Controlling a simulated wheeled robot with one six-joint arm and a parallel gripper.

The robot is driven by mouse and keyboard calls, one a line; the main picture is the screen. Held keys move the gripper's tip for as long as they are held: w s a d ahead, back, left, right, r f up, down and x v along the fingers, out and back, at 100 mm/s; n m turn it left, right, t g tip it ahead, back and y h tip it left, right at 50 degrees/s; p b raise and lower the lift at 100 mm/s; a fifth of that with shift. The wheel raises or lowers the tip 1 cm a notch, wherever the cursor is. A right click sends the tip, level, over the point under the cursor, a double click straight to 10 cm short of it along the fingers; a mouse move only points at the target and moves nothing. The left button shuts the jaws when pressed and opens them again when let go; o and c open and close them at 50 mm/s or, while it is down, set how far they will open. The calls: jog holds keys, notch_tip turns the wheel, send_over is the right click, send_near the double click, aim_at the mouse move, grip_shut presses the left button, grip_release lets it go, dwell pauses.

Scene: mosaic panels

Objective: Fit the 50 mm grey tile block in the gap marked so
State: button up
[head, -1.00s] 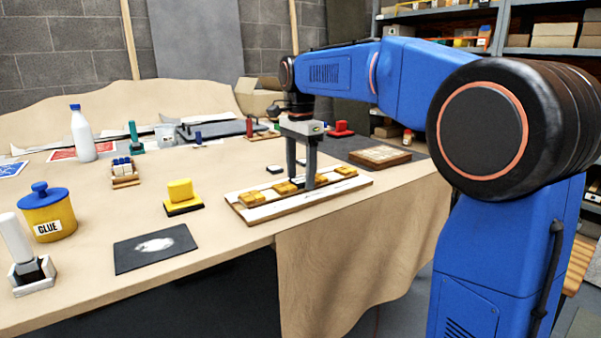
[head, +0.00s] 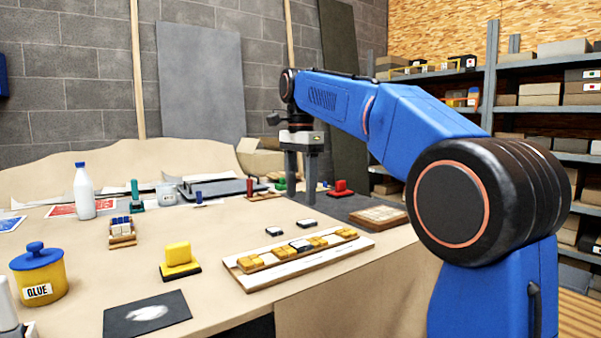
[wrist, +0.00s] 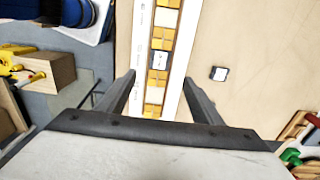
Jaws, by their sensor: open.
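The long mosaic panel (head: 262,280) is a pale wooden strip with a row of yellow-orange pieces and paler spots between them. It also shows in the wrist view (wrist: 141,50). A dark-edged block with a light grey top (head: 300,245) sits in the row near the middle; the wrist view shows it between yellow pieces (wrist: 159,60). Its size marking is too small to read. My gripper (head: 300,192) is open, empty and raised above the panel. In the wrist view its fingertips (wrist: 159,80) lie either side of the strip, apart from the block.
Two similar dark-edged blocks, one left (head: 274,231) and one right (head: 306,223), lie behind the panel. A yellow block on a black base (head: 179,261), a glue pot (head: 38,273) and a black mat (head: 147,313) are to the left. A tile tray (head: 378,216) is at right.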

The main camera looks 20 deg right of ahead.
jog(key=shift+r, duration=2.3)
jog(key=s+d+f+n+t, duration=0.2)
jog(key=s+f+n, duration=0.5)
jog(key=s+f, duration=0.9)
jog(key=s+d+f+n+t, duration=0.2)
jog(key=s+d+f+n, duration=0.3)
jog(key=s+f, duration=1.2)
notch_tip(320, 180, down, 3)
jog(key=shift+s+r+n+t, duration=0.2)
jog(key=shift+n+t, duration=0.2)
jog(key=shift+n, duration=0.8)
